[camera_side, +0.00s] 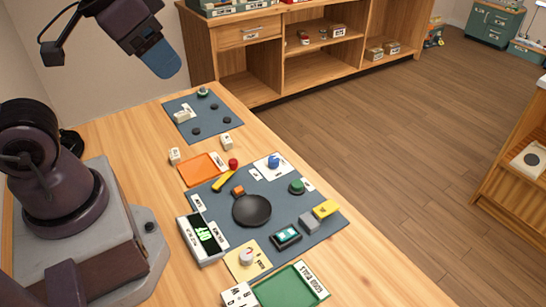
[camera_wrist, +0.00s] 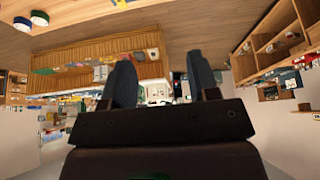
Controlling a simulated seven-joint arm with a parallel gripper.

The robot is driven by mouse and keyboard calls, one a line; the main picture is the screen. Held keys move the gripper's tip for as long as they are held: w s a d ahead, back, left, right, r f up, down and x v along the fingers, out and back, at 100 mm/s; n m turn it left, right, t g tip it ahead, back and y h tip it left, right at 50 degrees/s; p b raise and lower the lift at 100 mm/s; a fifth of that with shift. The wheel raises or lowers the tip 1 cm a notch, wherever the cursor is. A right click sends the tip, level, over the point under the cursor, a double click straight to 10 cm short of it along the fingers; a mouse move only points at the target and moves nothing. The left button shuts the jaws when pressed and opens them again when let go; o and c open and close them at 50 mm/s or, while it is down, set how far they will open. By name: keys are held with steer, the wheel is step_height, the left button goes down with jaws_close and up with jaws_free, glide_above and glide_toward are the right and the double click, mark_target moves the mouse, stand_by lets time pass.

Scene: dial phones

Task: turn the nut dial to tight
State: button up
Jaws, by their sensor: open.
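The dial labels are too small to read, so I cannot tell which one is the nut dial. Knob-like things on the table are a blue knob on a white card (camera_side: 273,161), a green knob (camera_side: 296,186) on the blue-grey mat, and a pale knob (camera_side: 246,256) on a yellow card at the front. Another green-topped knob (camera_side: 203,91) sits on the smaller far mat. My gripper (camera_side: 163,66) is raised at the top left, well away from all of them. Its blue fingers stand apart and empty in the wrist view (camera_wrist: 162,80), which shows only the room.
A black round dish (camera_side: 251,210) lies mid-mat, with a scale-like display (camera_side: 203,238) and a dark device (camera_side: 286,237) near it. An orange tray (camera_side: 202,169) and a green tray (camera_side: 287,289) lie at either end. Wooden shelves (camera_side: 300,50) stand behind the table.

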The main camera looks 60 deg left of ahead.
steer(key=w+f+g, duration=0.3)
steer(key=f, duration=0.1)
steer(key=n+g, duration=0.2)
steer(key=n, duration=1.6)
glide_toward(274, 159)
step_height(274, 159, down, 10)
steer(key=shift+w+a+r, duration=0.1)
steer(key=shift+w, duration=0.05)
steer(key=c, duration=0.9)
steer(key=shift+c, duration=0.2)
